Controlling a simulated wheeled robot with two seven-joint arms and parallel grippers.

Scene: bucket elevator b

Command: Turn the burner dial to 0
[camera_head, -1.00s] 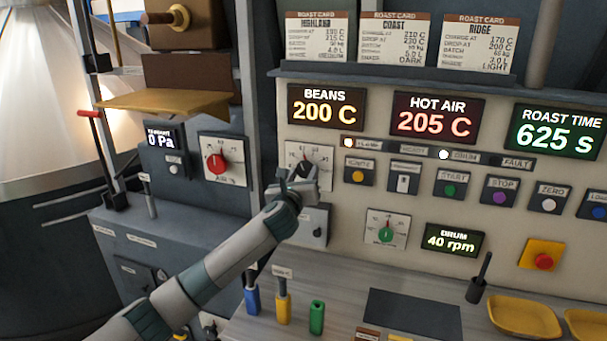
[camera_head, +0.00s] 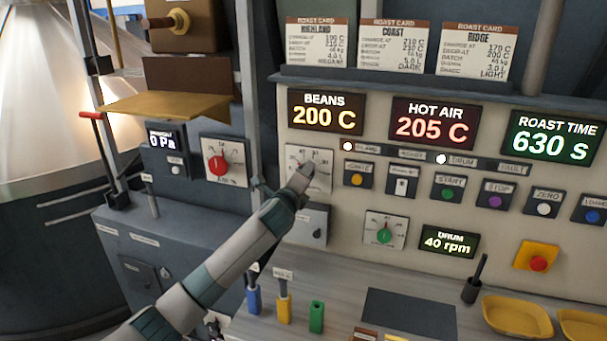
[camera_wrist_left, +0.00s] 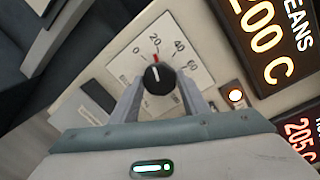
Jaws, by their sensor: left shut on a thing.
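The burner dial is a round black knob (camera_wrist_left: 158,78) with a white line, in the left wrist view. It sits on a white scale plate (camera_wrist_left: 182,40) marked 0, 20, 40 and 60. My left gripper (camera_wrist_left: 162,92) is shut on the knob, one finger on each side. In the head view my left gripper (camera_head: 303,178) covers the knob, and only part of the scale plate (camera_head: 297,153) shows. My right gripper is not in view.
A red dial (camera_head: 218,165) is left of the burner plate, a green dial (camera_head: 384,236) below right. An ignite button (camera_head: 357,180) and a switch (camera_head: 401,186) are close on the right. A grey box (camera_head: 312,226) is just below my gripper.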

